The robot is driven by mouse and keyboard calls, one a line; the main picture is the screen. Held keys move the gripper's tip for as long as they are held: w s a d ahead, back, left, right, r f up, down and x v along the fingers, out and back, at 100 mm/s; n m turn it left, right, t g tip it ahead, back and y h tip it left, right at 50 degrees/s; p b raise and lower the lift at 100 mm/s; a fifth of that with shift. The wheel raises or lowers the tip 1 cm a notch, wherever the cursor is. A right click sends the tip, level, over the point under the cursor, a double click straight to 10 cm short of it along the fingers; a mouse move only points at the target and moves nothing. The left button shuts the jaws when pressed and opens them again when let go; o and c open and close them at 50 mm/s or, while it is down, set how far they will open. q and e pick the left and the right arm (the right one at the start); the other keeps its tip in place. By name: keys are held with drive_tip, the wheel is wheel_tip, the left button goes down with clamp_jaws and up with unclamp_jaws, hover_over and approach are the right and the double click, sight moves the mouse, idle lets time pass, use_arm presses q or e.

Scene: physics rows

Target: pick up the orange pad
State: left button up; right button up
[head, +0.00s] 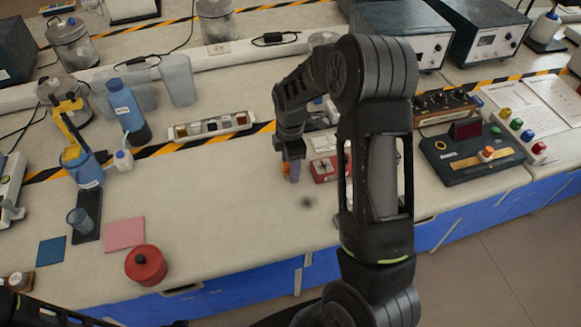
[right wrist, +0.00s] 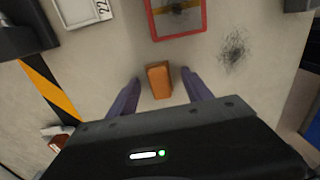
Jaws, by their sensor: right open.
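The orange pad (right wrist: 158,80) is a small block on the pale bench top. In the right wrist view it lies between the two purple fingers of my right gripper (right wrist: 161,76), with a gap on each side. The gripper is open and holds nothing. In the head view the right gripper (head: 292,168) points down at the bench, and only a sliver of the orange pad (head: 286,168) shows beside its fingers. Whether the fingertips touch the bench I cannot tell. My left gripper is not in view; only dark arm parts show at the lower left.
A red-framed device (right wrist: 177,18) sits just beyond the pad. A dark smudge (right wrist: 233,48) marks the bench beside it. A tray of small items (head: 212,126) stands further left. A red round container (head: 146,265) is near the front edge. The bench's middle front is clear.

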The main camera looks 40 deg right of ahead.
clamp_jaws()
idle(0.7)
